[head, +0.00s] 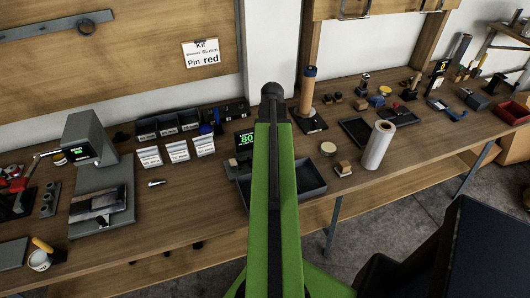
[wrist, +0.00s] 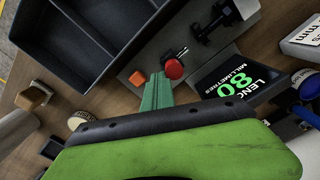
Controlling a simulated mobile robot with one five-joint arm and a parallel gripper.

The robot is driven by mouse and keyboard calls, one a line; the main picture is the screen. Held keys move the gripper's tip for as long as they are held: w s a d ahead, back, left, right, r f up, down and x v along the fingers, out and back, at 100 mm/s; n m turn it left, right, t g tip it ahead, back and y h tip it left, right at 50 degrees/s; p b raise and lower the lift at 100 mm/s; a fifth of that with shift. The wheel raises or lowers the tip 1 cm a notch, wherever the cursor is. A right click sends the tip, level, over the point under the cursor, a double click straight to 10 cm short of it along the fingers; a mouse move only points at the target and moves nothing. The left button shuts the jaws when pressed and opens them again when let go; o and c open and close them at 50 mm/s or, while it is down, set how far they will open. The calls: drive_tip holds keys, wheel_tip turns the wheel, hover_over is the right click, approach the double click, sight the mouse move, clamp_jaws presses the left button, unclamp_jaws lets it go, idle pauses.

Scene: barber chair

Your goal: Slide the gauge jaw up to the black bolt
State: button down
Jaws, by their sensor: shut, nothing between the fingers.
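The gauge display (wrist: 228,88) reads 80 millimetres in the wrist view; it also shows beside my arm in the head view (head: 246,141). A red round knob (wrist: 174,68) with a small metal rod sits left of the display, apparently on the gauge jaw; the jaw's outline is unclear. A black bolt-like piece (wrist: 215,20) lies further up and right, apart from the knob. My gripper (wrist: 157,88) shows green fingers, shut and empty, with tips just below and left of the knob. Whether they touch it I cannot tell. My arm hides the gripper in the head view.
A dark divided tray (wrist: 85,40) fills the upper left of the wrist view. White label cards (head: 178,151) stand left of the gauge, and a white roll (head: 378,146) stands to the right.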

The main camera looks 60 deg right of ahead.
drive_tip(key=shift+w+a, duration=0.65)
drive_tip(key=shift+a, duration=0.25)
drive_tip(key=shift+s+d, duration=0.15)
drive_tip(key=shift+d, duration=0.05)
idle(0.5)
drive_tip(key=shift+s+d, duration=0.3)
drive_tip(key=shift+d, duration=0.05)
wheel_tip(320, 180, up, 8)
drive_tip(key=p, duration=0.8)
